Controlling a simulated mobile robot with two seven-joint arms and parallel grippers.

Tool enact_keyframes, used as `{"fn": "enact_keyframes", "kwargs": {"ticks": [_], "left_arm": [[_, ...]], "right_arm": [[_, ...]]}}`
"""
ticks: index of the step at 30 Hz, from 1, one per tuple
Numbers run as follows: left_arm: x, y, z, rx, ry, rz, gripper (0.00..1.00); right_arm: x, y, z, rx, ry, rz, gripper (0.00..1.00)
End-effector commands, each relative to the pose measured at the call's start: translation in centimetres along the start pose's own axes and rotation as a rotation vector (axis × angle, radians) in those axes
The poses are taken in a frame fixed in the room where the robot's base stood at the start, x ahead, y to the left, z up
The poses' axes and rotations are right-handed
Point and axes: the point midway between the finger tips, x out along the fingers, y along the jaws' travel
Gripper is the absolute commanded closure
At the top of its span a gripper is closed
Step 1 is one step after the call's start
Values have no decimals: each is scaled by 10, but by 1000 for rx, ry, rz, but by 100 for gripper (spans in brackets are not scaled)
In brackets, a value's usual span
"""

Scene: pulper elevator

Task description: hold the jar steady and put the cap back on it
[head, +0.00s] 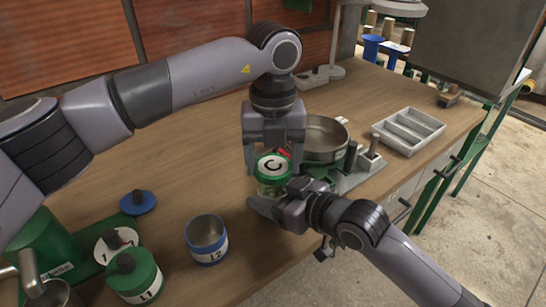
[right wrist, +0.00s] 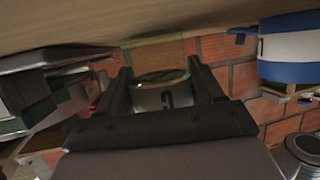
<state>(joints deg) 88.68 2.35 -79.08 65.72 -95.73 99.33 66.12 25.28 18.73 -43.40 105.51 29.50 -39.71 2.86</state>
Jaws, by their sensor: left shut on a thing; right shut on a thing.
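The jar (head: 269,188) stands upright near the middle of the wooden bench, a clear vessel partly hidden by my right gripper. The cap (head: 273,166), green-rimmed with a white top marked C, sits at the jar's mouth; I cannot tell whether it is seated. My left gripper (head: 274,160) points down from above, its fingers shut on the cap's two sides. My right gripper (head: 277,197) comes in low from the right and is shut on the jar's body. In the right wrist view the jar (right wrist: 160,82) shows between the two dark fingers.
A round metal pan (head: 325,140) and a green-based stand (head: 362,168) are close behind and right of the jar. A divided tray (head: 408,131) lies further right.

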Motion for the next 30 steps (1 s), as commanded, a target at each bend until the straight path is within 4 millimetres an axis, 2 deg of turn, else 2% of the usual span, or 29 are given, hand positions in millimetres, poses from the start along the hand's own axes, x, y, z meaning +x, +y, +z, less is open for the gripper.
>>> {"fn": "enact_keyframes", "kwargs": {"ticks": [4,5,6,7,17,27,30], "left_arm": [[0,0,0,-1,0,0,65],[0,0,0,-1,0,0,19],[0,0,0,-2,0,0,6],[0,0,0,-2,0,0,3],[-3,0,0,-4,-1,0,3],[-42,0,0,-4,-2,-1,3],[-46,0,0,-4,1,0,3]], "right_arm": [[0,0,1,0,-2,1,100],[0,0,1,0,-2,1,100],[0,0,1,0,-2,1,100],[0,0,1,0,-2,1,100],[0,0,1,0,-2,1,100],[0,0,1,-1,-2,1,100],[0,0,1,-1,-2,1,100]]}}
